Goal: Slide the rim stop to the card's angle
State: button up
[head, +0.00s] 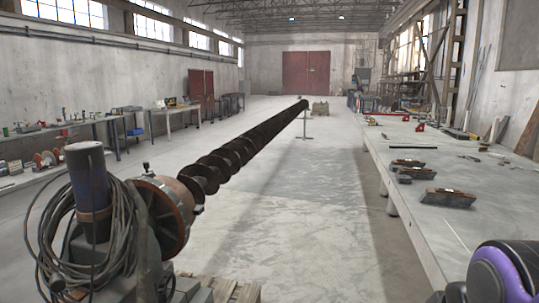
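The auger positioner (90,195) stands at the lower left, with a blue-grey cylinder on top and cables looped over it. Its round brown plate (172,212) faces the long dark auger (240,152), which runs away toward the back. A small dark piece (146,168) sits at the top of the plate's rim; I cannot tell whether it is the rim stop. No card with a readable angle can be made out. My gripper is not in view; only a purple and black part of my arm shows at the lower right.
A long grey bench (450,215) runs along the right, carrying several blocks (447,198) and small tools. Benches with tools (60,150) line the left wall. A stand (306,125) is under the auger's far end. A wooden pallet (232,290) lies low. The middle floor is clear.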

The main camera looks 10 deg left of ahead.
aim_at(146, 164)
jog(key=i+u, duration=0.1)
jog(key=i, duration=0.5)
jog(key=i+l+u, duration=0.15)
jog(key=i, duration=0.4)
jog(key=i+l+u, duration=0.1)
jog(key=i+u, duration=0.35)
jog(key=i+l+u, duration=0.25)
jog(key=u, duration=0.2)
jog(key=i, duration=0.05)
